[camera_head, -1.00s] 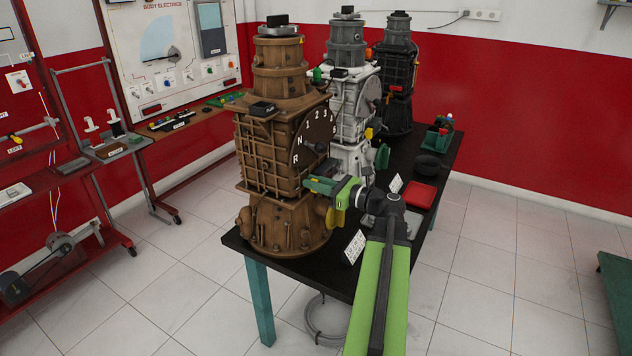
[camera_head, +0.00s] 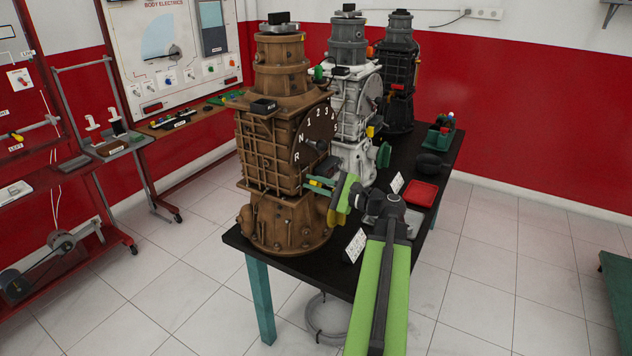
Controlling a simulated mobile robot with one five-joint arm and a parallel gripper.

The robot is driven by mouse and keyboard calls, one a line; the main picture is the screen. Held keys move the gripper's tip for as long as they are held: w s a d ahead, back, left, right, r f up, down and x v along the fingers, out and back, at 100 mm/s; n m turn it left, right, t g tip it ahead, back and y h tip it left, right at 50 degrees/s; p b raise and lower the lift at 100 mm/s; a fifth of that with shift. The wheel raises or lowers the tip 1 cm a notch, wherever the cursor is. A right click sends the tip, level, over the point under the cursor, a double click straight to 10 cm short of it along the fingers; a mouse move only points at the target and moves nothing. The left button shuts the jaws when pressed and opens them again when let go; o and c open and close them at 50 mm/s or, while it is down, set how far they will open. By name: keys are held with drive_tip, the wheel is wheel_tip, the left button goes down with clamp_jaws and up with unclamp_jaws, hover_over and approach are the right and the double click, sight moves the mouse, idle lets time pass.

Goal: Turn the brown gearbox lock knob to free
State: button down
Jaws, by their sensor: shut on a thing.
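The brown gearbox (camera_head: 285,150) stands upright on the black table, with a dark dial (camera_head: 314,136) on its right face marked R, N and several numbers. My gripper (camera_head: 312,186) is at the lower right of this gearbox, just below the dial. It is shut on the lock knob, which I take to be the small part between its fingertips; the knob itself is mostly hidden. A yellow part (camera_head: 333,213) shows just below my gripper on the gearbox's right side. I cannot read the lock's position.
A white gearbox (camera_head: 347,120) and a dark grey gearbox (camera_head: 398,75) stand behind on the black table (camera_head: 412,222). Open floor lies right of the table.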

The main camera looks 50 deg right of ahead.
drive_tip(key=n, duration=0.4)
drive_tip(key=shift+f, duration=0.2)
drive_tip(key=shift+f+n+b, duration=0.1)
drive_tip(key=shift+n+b, duration=0.2)
drive_tip(key=shift+n, duration=1.7)
drive_tip(key=c, duration=1.4)
unclamp_jaws()
drive_tip(key=shift+s, duration=0.15)
drive_tip(key=v, duration=1.7)
drive_tip(key=shift+s, duration=0.15)
drive_tip(key=shift+f, duration=0.1)
